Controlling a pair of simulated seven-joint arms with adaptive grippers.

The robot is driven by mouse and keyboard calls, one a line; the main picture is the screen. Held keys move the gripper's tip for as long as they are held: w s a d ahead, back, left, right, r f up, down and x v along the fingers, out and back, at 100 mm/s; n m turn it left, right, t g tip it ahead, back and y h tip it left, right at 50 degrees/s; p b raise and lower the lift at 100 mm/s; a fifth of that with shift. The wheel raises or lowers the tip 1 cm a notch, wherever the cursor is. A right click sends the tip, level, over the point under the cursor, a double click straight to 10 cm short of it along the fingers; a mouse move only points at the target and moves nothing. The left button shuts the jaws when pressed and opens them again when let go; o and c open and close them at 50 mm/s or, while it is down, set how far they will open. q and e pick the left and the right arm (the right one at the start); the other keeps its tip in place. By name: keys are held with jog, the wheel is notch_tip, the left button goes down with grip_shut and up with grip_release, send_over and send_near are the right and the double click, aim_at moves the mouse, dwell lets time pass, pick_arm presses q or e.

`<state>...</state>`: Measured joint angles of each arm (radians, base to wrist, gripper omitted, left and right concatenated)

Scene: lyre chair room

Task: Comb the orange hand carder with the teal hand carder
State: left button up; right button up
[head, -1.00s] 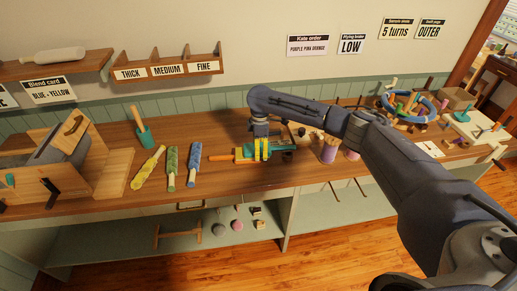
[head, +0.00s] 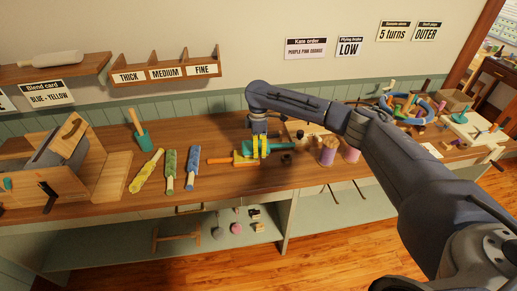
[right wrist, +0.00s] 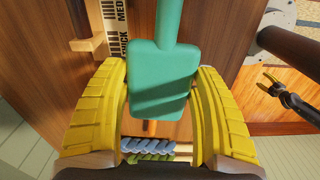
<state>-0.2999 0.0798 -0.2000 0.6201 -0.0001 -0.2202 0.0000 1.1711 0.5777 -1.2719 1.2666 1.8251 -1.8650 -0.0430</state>
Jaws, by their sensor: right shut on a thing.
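My right gripper (head: 259,147), with yellow fingers, is shut on the teal hand carder (head: 282,146) above the bench. In the right wrist view the teal carder's flat head (right wrist: 160,85) sits between the two fingers, its handle pointing up the picture. The orange hand carder (head: 243,159) lies on the bench, its orange handle pointing left. The teal head is over or beside its right part; I cannot tell whether they touch. My left gripper (right wrist: 270,85) shows small at the right of the right wrist view, its yellow tips apart and empty, and is outside the head view.
Yellow, green and blue rolls (head: 170,170) lie on the bench left of the carders. A drum carder (head: 65,155) stands farther left, near a teal brush (head: 140,133). Pink-purple cylinders (head: 328,152) stand to the right. A labelled rack (head: 168,71) hangs on the wall.

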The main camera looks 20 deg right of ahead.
aim_at(241, 156)
jog(key=shift+a+r, duration=0.1)
dwell(0.3)
jog(key=shift+w+a+f, duration=0.35)
jog(key=shift+a, duration=0.75)
jog(key=shift+w+a+f, duration=0.3)
jog(key=shift+a+f, duration=0.05)
jog(key=shift+a, duration=0.7)
jog(key=shift+w+a+f, duration=0.35)
jog(key=shift+a, duration=0.75)
jog(key=shift+f, duration=0.45)
jog(key=shift+s+d, duration=0.35)
jog(key=shift+d, duration=0.75)
jog(key=shift+s+d, duration=0.3)
jog(key=shift+d, duration=0.8)
jog(key=shift+s+d, duration=0.35)
jog(key=shift+d, duration=0.75)
jog(key=shift+r, duration=0.25)
jog(key=shift+r, duration=1.3)
